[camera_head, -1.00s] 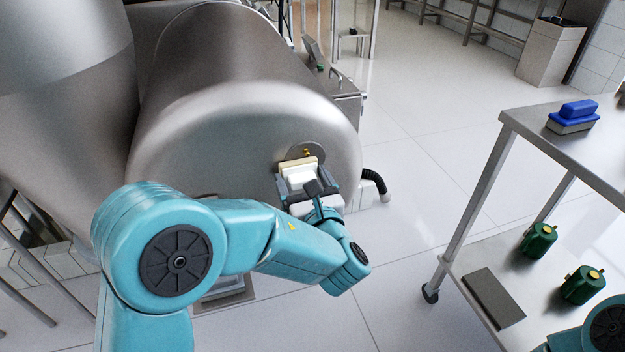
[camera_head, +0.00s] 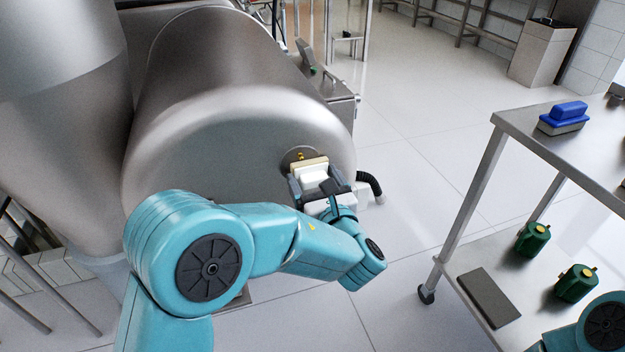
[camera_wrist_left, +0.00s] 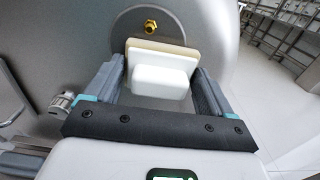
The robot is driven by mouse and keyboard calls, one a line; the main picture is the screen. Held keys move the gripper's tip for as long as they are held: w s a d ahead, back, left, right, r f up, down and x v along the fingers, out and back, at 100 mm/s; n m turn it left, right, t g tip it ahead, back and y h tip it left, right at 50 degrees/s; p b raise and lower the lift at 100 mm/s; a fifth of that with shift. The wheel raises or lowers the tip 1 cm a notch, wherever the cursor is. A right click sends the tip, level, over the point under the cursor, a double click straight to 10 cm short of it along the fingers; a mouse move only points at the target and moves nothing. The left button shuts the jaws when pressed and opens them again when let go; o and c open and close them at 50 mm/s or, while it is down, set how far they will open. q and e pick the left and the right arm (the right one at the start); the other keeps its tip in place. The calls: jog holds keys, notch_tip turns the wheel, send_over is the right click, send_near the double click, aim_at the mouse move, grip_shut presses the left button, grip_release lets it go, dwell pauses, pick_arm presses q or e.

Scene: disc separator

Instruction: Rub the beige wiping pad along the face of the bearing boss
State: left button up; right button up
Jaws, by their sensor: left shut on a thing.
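The wiping pad (camera_head: 311,165) has a beige layer and a white block behind it. My left gripper (camera_head: 313,181) is shut on the white block, with one finger on each side. In the left wrist view the pad's beige layer (camera_wrist_left: 134,44) faces the bearing boss (camera_wrist_left: 178,24), a round grey disc with a brass fitting at its centre. The pad covers the lower part of the boss (camera_head: 288,157); whether it touches the face I cannot tell. My right gripper is not in view; only a piece of that arm shows at lower right.
The big steel drum (camera_head: 225,130) fills the left. A black hose (camera_head: 371,183) sticks out right of the boss. A steel cart (camera_head: 520,128) at right carries a blue brush (camera_head: 564,117) above and two green containers (camera_head: 532,238) below. Open floor lies between drum and cart.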

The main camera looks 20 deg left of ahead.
pick_arm(q)
jog(key=shift+s+d+f, duration=0.1)
jog(key=shift+s+d, duration=0.15)
jog(key=shift+s, duration=0.05)
jog(key=v, duration=0.6)
jog(key=shift+b, duration=0.3)
jog(key=shift+a, duration=0.1)
